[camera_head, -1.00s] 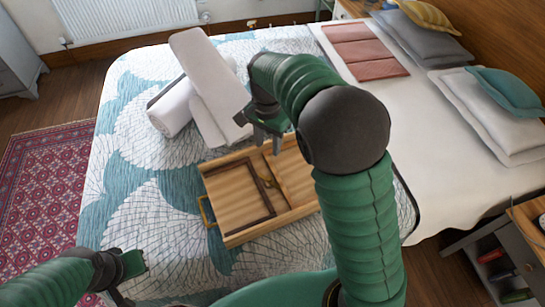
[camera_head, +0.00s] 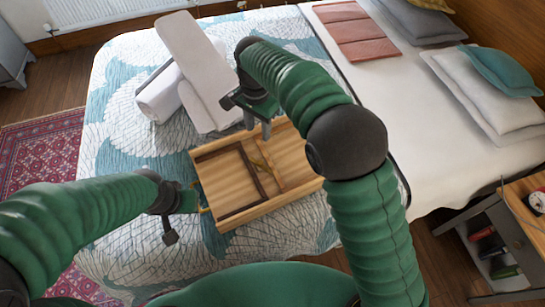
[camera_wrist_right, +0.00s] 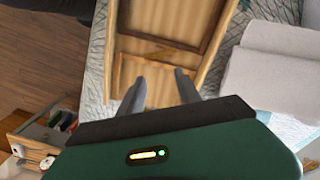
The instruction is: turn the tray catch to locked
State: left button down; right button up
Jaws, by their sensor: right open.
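The wooden tray (camera_head: 290,152) lies on the bed, with a dark frame on its surface. A small brass-coloured catch (camera_head: 259,162) sits by the frame's right bar; its exact setting is too small to tell. The tray (camera_wrist_right: 208,18) fills the top middle of the right wrist view. My right gripper (camera_head: 258,128) is open and empty above the tray's far edge, apart from the catch. Its two spread fingers (camera_wrist_right: 160,88) point toward the tray in the wrist view. My left gripper (camera_head: 180,218) is at the tray's left side, by the brass handle (camera_head: 204,209), partly hiding it; its fingers are unclear.
White rolled and folded towels (camera_head: 195,70) lie just beyond the tray. Folded pink cloth (camera_head: 350,35) and pillows (camera_head: 485,90) are farther right. A nightstand (camera_head: 505,235) stands at the lower right.

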aim_at(260, 162)
notch_tip(260, 162, down, 16)
jog(key=shift+f+b, duration=0.15)
jog(key=shift+b, duration=0.6)
grip_shut()
